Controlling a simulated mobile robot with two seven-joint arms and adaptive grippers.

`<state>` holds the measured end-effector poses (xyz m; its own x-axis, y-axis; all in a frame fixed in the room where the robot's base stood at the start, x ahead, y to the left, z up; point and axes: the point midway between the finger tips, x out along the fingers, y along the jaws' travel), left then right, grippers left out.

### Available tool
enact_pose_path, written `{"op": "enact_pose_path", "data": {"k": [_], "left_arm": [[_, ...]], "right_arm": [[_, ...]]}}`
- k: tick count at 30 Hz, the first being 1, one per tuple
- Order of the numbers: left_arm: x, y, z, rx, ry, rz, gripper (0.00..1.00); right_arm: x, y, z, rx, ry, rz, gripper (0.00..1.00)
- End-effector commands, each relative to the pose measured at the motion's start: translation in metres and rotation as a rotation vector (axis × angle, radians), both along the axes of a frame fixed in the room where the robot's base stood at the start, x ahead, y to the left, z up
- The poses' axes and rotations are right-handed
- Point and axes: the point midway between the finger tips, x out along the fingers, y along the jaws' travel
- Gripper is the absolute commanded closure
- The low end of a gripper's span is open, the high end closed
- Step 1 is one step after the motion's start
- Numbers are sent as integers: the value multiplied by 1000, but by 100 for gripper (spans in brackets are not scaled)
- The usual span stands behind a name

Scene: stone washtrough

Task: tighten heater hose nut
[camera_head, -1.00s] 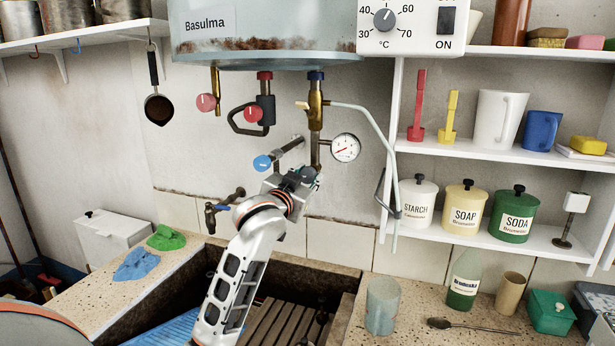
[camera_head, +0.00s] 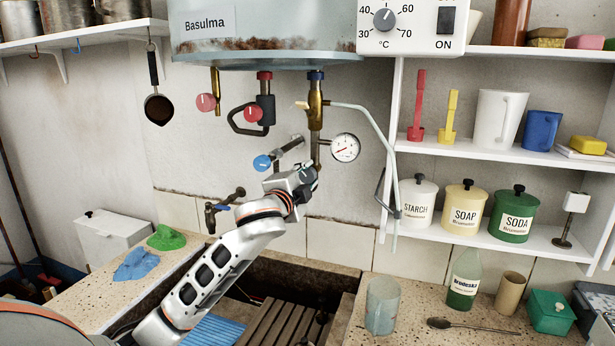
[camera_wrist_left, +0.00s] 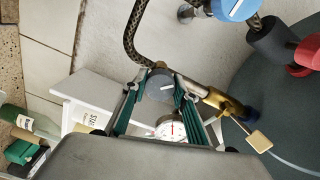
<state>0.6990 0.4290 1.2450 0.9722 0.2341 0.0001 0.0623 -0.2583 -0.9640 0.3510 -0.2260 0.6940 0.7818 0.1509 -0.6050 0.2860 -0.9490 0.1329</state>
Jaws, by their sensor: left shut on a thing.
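The heater hose nut (camera_wrist_left: 160,86) is a dark grey round nut with a pale line across its face, at the end of a braided hose (camera_wrist_left: 134,38). In the left wrist view it sits between the green-sided fingers of my left gripper (camera_wrist_left: 160,98), which is shut on it. In the head view my left gripper (camera_head: 311,178) is below the brass valve (camera_head: 315,110) under the heater (camera_head: 265,35), and the gripper hides most of the nut. My right gripper is not in view.
A pressure gauge (camera_head: 345,147) is close right of the gripper, and a blue-knobbed valve (camera_head: 263,162) close left. A pale tube (camera_head: 378,130) runs down beside the shelves (camera_head: 450,148). The stone trough (camera_head: 300,272) lies below.

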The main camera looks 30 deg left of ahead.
Motion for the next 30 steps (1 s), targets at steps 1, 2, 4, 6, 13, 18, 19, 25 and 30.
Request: {"op": "enact_pose_path", "data": {"k": [1,2,4,6,13,18,19,25,30], "left_arm": [[0,1,0,48,12,1,93],[0,1,0,77,19,1,93],[0,1,0,140,34,1,93],[0,1,0,204,49,1,93],[0,1,0,408,100,1,93],[0,1,0,536,129,1,93],[0,1,0,555,135,1,93],[0,0,-1,658,159,0,93],[0,0,-1,709,172,0,93]], "right_arm": [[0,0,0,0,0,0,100],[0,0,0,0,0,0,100],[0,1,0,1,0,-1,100],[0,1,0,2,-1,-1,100],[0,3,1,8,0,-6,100],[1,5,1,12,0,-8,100],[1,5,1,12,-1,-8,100],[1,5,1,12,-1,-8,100],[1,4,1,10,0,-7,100]]}}
